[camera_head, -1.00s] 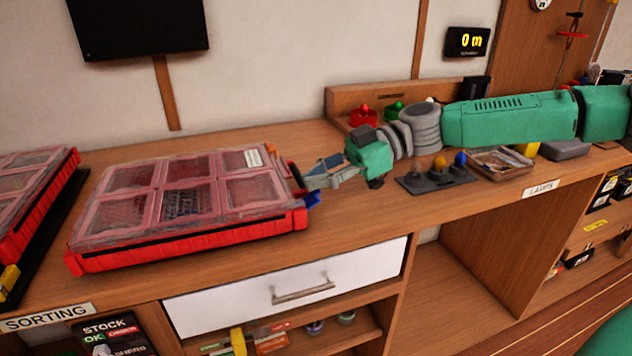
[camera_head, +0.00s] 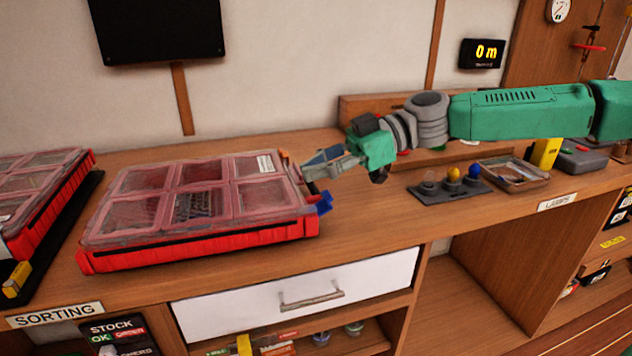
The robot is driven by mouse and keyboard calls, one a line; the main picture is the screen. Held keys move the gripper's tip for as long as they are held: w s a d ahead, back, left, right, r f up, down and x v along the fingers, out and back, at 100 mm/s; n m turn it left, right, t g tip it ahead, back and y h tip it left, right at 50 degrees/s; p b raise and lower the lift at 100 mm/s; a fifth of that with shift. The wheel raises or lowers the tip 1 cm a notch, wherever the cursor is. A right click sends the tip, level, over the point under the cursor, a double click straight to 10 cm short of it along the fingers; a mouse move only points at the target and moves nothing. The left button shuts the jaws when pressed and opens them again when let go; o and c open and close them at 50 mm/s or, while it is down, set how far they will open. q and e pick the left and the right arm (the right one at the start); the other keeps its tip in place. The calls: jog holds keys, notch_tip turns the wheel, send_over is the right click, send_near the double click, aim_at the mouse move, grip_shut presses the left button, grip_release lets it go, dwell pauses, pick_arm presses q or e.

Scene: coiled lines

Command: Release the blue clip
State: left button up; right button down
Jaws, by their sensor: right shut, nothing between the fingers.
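A red sorting case (camera_head: 200,252) with a clear compartment lid (camera_head: 190,195) lies closed on the wooden bench. The blue clip (camera_head: 325,203) sticks out at the case's right end, near its front corner. My right gripper (camera_head: 312,180) comes in from the right, its fingers shut and empty. The fingertips are at the case's right end, a little above and behind the blue clip. I cannot tell whether they touch the case. A dark part at that end is partly hidden by the fingers. My left gripper is not in view.
Another red case (camera_head: 45,215) lies at the far left. A dark stand with lamps (camera_head: 450,185) and a clear tray (camera_head: 512,175) sit to the right. A white drawer (camera_head: 300,293) is below the bench edge. Bare bench (camera_head: 375,220) lies right of the clip.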

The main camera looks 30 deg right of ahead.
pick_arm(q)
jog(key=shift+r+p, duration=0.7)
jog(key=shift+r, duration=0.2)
pick_arm(e)
jog(key=f+v, duration=0.1)
jog(key=v, duration=0.7)
jog(key=shift+d, duration=0.5)
